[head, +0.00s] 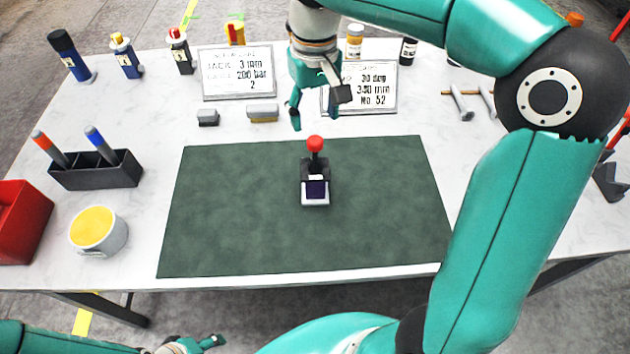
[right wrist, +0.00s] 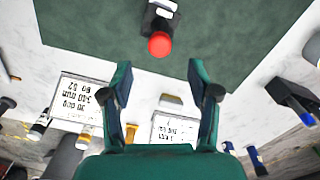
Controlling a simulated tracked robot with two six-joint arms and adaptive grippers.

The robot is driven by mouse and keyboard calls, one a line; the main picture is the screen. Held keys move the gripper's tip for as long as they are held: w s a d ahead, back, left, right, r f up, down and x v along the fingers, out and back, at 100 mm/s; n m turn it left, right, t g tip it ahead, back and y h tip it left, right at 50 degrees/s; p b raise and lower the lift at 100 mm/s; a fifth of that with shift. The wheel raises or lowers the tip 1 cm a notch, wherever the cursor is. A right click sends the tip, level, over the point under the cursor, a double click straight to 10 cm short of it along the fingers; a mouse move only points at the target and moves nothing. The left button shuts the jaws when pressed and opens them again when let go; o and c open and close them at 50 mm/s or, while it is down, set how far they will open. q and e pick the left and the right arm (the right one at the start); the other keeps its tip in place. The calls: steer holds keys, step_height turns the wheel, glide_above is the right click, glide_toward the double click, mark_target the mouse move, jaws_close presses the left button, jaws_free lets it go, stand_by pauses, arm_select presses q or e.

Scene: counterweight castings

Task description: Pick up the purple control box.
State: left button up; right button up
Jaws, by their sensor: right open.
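The purple control box (head: 317,188) stands upright on the dark green mat (head: 240,215). It has a white base, a black back part and a red ball knob (head: 315,144) on top. In the right wrist view the box (right wrist: 158,18) is partly cut off at the top edge, with its red knob (right wrist: 160,45) lined up between my fingertips. My right gripper (head: 318,106) is open and empty, behind the box and apart from it. It also shows in the right wrist view (right wrist: 159,76). My left gripper (head: 210,342) is low at the bottom edge, far from the box; its jaws are unclear.
Two sign plates (head: 237,72) (head: 375,88), small grey blocks (head: 262,113) and several bottles stand behind the mat. A black marker holder (head: 97,170), a yellow-filled cup (head: 97,231) and a red bin (head: 22,222) are at left. Bolts (head: 462,104) lie at right. The mat around the box is clear.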

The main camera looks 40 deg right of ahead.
mark_target(315, 139)
steer(key=shift+f+p, duration=0.4)
steer(key=shift+f, duration=3.4)
steer(key=shift+s, duration=0.1)
jaws_close()
steer(key=shift+r, duration=0.1)
